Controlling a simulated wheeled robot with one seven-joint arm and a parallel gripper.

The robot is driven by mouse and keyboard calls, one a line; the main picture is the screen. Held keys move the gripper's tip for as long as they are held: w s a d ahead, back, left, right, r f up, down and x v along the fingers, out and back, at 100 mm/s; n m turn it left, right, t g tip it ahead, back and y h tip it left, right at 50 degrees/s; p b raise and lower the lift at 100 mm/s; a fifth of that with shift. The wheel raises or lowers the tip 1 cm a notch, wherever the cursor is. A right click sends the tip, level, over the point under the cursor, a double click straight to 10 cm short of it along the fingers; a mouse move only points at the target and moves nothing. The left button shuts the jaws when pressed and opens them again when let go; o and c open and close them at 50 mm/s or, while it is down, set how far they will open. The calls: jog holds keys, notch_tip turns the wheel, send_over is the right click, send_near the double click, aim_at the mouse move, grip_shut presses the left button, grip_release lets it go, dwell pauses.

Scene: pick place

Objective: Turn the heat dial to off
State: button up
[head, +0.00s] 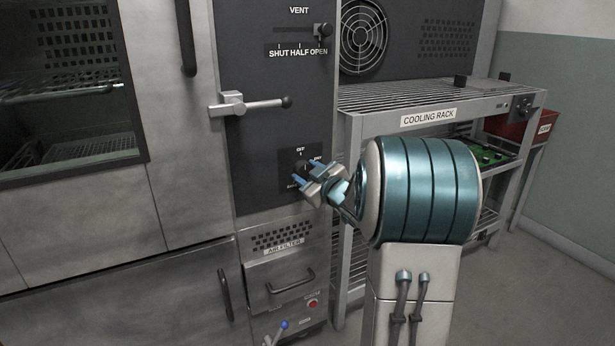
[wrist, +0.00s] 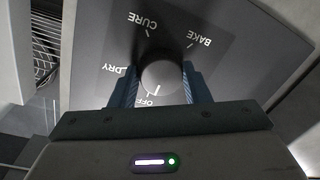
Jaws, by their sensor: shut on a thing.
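The heat dial is a round grey knob (wrist: 163,80) on a dark panel marked OFF, DRY, CURE and BAKE. In the head view the dial (head: 301,168) is partly hidden by my gripper. My gripper (head: 300,182) reaches it from the lower right, its blue fingers at the knob. In the wrist view my gripper (wrist: 159,88) is shut on the dial, one finger on each side. A short white mark shows by the knob's lower edge, near the OFF label. I cannot tell whether it is the pointer or a panel tick.
Above the dial are a lever handle (head: 250,104) and a vent slider (head: 322,33) near OPEN. An air filter drawer (head: 281,286) is below. The cooling rack (head: 425,97) stands close on the right, with a red box (head: 508,127) beyond. Open floor lies at lower right.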

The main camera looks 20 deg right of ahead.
dwell(0.4)
jog(key=o, duration=1)
jog(key=shift+c, duration=0.2)
jog(key=s+d+p, duration=0.1)
jog(key=s+p, duration=0.2)
jog(key=s, duration=1)
jog(key=shift+s+d+r, duration=0.25)
jog(key=shift+s, duration=0.1)
